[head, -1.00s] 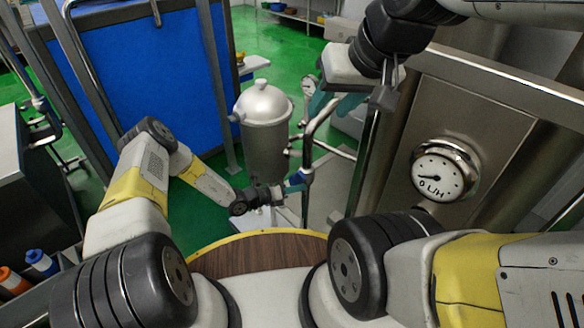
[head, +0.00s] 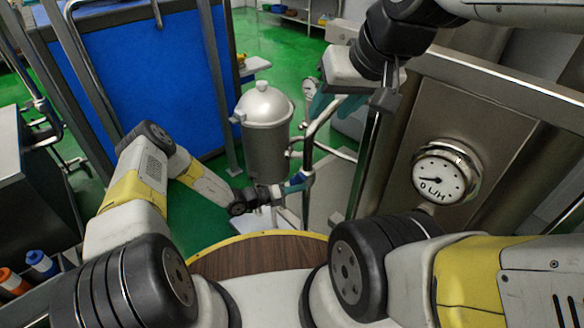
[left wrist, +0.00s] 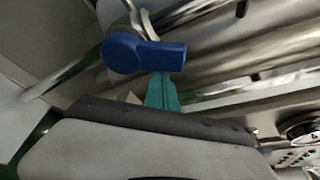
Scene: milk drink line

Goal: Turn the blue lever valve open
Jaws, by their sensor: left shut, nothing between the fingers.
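In the head view the lever is small and hard to separate from my gripper. My left gripper (head: 297,184) is shut and empty at the upright pipe in the head view. Its teal fingertips (left wrist: 162,92) are just below the lever's right end in the left wrist view; I cannot tell if they touch it. My right gripper (head: 338,104) hangs near the top of the pipework, away from the lever. Its finger gap is unclear.
A steel tank (head: 265,130) with a domed lid stands left of the pipes (head: 308,150). A steel cabinet with a round flow gauge (head: 440,178) is close on the right. A blue panel (head: 140,80) stands behind. Green floor is open between the panel and tank.

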